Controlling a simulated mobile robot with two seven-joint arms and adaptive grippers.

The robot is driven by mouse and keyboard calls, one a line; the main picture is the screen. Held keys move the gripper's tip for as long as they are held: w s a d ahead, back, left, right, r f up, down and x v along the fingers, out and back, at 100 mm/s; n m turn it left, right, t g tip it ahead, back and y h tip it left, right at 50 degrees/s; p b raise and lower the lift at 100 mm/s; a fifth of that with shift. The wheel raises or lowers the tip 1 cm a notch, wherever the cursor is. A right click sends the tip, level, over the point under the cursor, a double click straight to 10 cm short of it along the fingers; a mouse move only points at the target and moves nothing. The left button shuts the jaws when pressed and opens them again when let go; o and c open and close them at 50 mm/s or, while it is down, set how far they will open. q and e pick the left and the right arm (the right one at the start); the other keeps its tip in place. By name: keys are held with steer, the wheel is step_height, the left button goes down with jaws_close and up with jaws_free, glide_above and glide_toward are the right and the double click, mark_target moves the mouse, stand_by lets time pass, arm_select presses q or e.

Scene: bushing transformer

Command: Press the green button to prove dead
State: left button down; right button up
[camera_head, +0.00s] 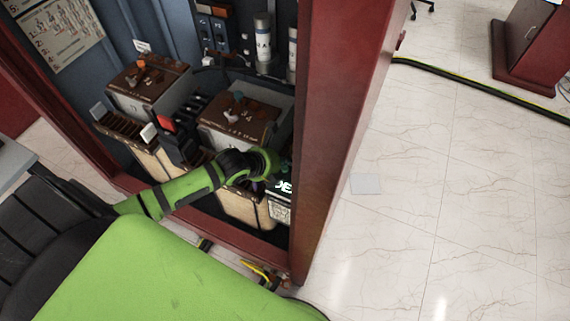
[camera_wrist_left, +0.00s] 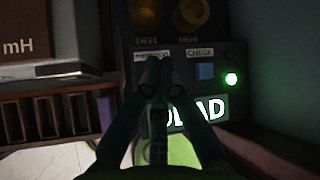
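In the left wrist view a dark control panel (camera_wrist_left: 215,55) carries a small round glowing green light or button (camera_wrist_left: 232,78); I cannot tell which it is. Left of it is a blue square button (camera_wrist_left: 205,71) under a CHECK label. Below, a lit sign (camera_wrist_left: 210,108) reads DEAD, partly hidden by my left gripper (camera_wrist_left: 166,65). The gripper's fingertips are together and empty, in front of the panel, left of the blue button. Contact cannot be told. In the head view the left gripper (camera_head: 282,170) is dark beside the lit sign (camera_head: 283,187). My right gripper is not in view.
Brown-topped boxes (camera_head: 240,122) stand inside the cabinet. Its red right wall (camera_head: 335,130) is close beside the panel and my left wrist. Two round knobs (camera_wrist_left: 190,12) sit above the labels. A cable (camera_head: 480,87) crosses the open floor at right.

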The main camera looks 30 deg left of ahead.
mark_target(282, 169)
arm_select(q)
steer(key=shift+r, duration=0.1)
step_height(282, 169, up, 5)
steer(key=p, duration=0.5)
stand_by(0.5)
stand_by(0.5)
